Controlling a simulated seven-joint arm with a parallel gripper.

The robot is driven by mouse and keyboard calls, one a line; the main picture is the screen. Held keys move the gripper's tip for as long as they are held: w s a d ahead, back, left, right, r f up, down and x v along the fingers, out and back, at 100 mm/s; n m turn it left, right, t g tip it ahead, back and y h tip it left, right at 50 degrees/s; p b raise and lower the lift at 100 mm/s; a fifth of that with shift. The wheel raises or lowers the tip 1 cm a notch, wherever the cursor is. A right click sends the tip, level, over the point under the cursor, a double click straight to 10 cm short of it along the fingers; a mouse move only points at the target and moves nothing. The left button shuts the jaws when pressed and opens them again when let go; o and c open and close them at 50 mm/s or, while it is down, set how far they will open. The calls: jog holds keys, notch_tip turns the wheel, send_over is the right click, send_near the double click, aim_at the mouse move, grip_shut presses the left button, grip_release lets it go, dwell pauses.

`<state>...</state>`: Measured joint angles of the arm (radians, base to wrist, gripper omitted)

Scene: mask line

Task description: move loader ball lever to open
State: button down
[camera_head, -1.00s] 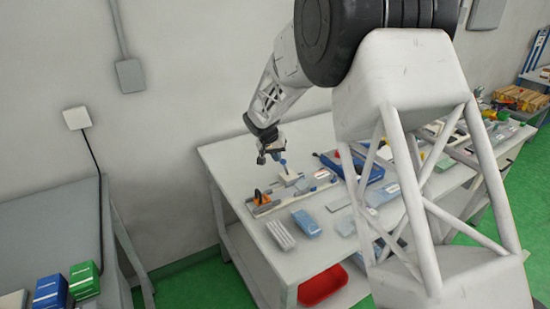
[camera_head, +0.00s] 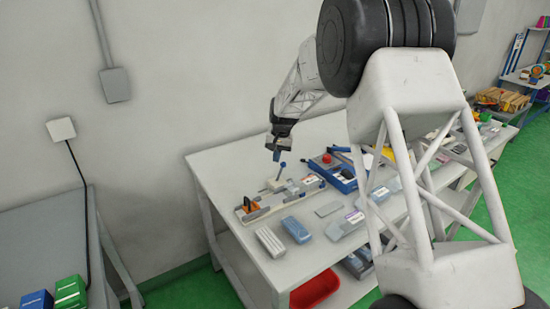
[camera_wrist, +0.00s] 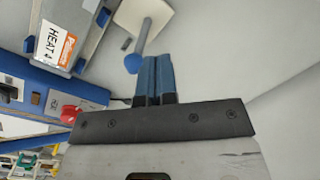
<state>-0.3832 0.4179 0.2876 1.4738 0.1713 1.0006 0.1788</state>
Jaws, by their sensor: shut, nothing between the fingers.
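The loader lever (camera_head: 279,174) is a thin grey rod with a blue ball (camera_head: 283,165) on its end. It rises tilted from a white block (camera_head: 275,185) on the grey fixture near the table's back. In the wrist view the ball (camera_wrist: 132,63) lies just left of my fingertips, with the rod (camera_wrist: 144,36) running up to the white block (camera_wrist: 150,14). My gripper (camera_head: 276,157) is above the fixture, close to the ball. Its blue fingers (camera_wrist: 153,64) are together and empty. Whether a finger touches the ball I cannot tell.
An orange clamp (camera_head: 251,206) stands at the fixture's left end. A blue device with a red knob (camera_head: 327,158) stands to the right; the knob shows in the wrist view (camera_wrist: 68,113). Blue-grey packs (camera_head: 296,230) lie in front. The table's left end (camera_head: 215,176) is clear.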

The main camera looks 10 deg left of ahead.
jog(key=shift+r, duration=0.2)
jog(key=shift+r, duration=0.55)
jog(key=shift+a+r, duration=0.15)
jog(key=w+r, duration=0.3)
jog(key=r, duration=0.9)
jog(key=shift+d, duration=0.2)
jog(key=shift+r, duration=0.1)
